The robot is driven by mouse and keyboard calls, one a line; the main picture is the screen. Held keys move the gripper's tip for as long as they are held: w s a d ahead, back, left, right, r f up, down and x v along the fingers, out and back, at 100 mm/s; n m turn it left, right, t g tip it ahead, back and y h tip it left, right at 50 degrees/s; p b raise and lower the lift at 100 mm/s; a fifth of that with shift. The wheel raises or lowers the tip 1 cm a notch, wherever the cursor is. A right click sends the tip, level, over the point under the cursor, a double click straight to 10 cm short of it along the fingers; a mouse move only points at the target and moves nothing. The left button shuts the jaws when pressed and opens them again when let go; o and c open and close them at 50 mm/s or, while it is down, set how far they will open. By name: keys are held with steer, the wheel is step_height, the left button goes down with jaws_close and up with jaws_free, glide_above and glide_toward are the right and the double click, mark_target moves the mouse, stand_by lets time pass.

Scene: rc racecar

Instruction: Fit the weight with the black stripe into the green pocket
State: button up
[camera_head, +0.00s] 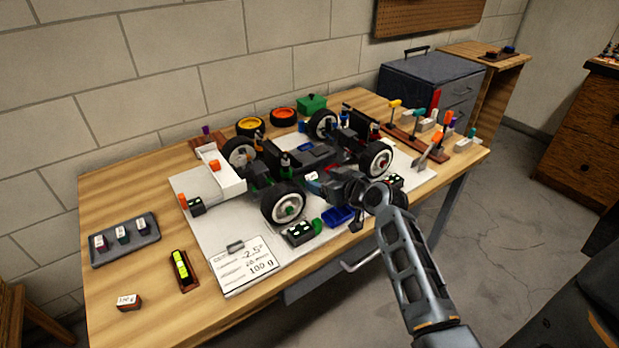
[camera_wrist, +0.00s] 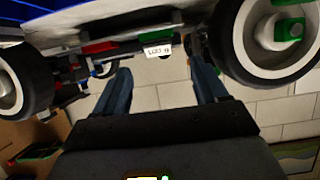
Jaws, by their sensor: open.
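My gripper (camera_wrist: 160,82) is open beside the race car (camera_head: 315,155), at its near side between the wheels. In the wrist view its two fingers stand apart below a small white-labelled block (camera_wrist: 158,50) at the car's underside; I cannot tell its stripe. A white label also shows by my gripper (camera_head: 345,190) in the head view. Three small labelled weights, one with a purplish mark (camera_head: 100,243), one greenish (camera_head: 121,235) and one dark (camera_head: 143,228), stand in the grey tray (camera_head: 125,255). Green parts (camera_head: 262,183) show on the chassis; I cannot tell which is the green pocket.
A card marked -2.5° and 100 g (camera_head: 250,263) lies on the white board (camera_head: 200,235). A block labelled 100 g (camera_head: 128,302) and a yellow level (camera_head: 181,268) lie front left. A tool rack (camera_head: 415,140) stands right. Wheels flank my fingers closely.

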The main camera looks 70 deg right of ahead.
mark_target(314, 175)
steer(key=x, duration=0.3)
steer(key=p+x, duration=0.1)
steer(key=x, duration=0.1)
steer(key=shift+w+d+r, duration=0.15)
steer(key=shift+w+d, duration=0.15)
steer(key=c, duration=1.3)
steer(key=shift+r, duration=0.55)
steer(key=s+d+r, duration=0.1)
steer(key=s+r, duration=0.2)
steer(key=s+d+r+b, duration=0.1)
steer(key=s+d+r, duration=0.1)
steer(key=s+r, duration=0.1)
steer(key=s+d+r+b, duration=0.1)
steer(key=s+d+r, duration=0.1)
steer(key=s+r, duration=0.2)
steer(key=shift+s+d, duration=0.15)
steer(key=shift+s, duration=0.05)
